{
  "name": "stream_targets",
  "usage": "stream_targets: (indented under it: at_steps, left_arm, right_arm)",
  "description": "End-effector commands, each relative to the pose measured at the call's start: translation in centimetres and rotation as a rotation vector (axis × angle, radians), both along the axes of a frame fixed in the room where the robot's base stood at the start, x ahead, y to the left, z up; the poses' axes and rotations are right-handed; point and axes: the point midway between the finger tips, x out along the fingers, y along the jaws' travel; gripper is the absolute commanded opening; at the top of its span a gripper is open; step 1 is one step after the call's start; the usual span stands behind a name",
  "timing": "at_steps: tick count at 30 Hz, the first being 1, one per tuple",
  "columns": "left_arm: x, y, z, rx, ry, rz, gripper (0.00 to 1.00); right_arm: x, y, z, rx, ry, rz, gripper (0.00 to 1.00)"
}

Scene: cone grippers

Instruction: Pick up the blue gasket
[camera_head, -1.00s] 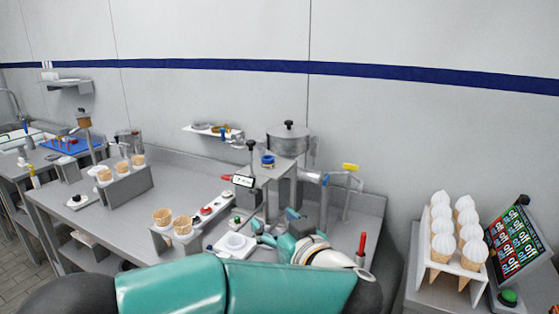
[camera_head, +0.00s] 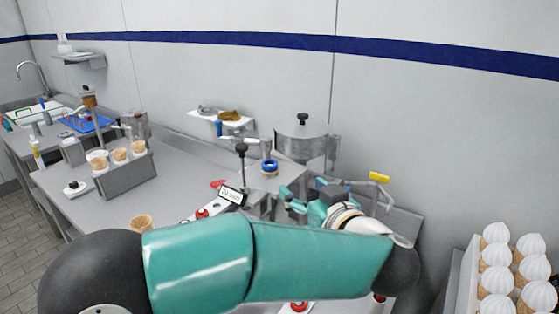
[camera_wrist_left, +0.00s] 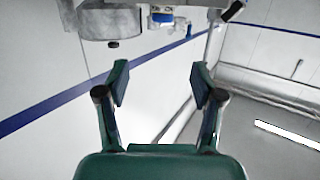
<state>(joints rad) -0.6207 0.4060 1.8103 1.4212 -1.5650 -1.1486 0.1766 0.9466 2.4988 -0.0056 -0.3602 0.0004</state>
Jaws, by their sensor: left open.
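The blue gasket (camera_head: 269,167) is a small blue ring on top of the grey metal machine, in front of the lidded pot. In the left wrist view a blue ringed part (camera_wrist_left: 162,17), which looks like the gasket, shows at the top edge, beyond the fingertips. My left gripper (camera_head: 287,200) is close to the machine, just below and right of the gasket. In the wrist view the left gripper (camera_wrist_left: 159,82) has its fingers apart with nothing between them. The right gripper is not in view.
A lidded metal pot (camera_head: 302,138) stands behind the gasket, and a yellow-handled lever (camera_head: 380,177) is to its right. A black-knobbed rod (camera_head: 241,165) rises to its left. A cone holder (camera_head: 125,178) stands on the left counter. White-topped cones (camera_head: 497,260) are at the lower right.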

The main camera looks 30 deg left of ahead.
Motion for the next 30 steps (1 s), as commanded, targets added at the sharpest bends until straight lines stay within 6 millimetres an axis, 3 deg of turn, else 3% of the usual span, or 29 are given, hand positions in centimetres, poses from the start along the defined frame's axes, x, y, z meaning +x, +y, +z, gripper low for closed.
stream_targets:
  at_steps: [15, 24, 30]
  left_arm:
    - [6.5, 6.8, -1.4, 0.000, 0.002, -0.005, 0.67]
    - [7.9, 8.3, -1.9, 0.000, 0.001, -0.009, 0.67]
    - [9.1, 10.5, -2.7, -0.001, 0.004, -0.006, 0.67]
  right_arm:
    - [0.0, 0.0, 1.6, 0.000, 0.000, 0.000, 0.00]
    - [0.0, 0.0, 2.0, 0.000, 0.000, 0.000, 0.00]
    - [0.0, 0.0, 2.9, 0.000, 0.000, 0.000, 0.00]
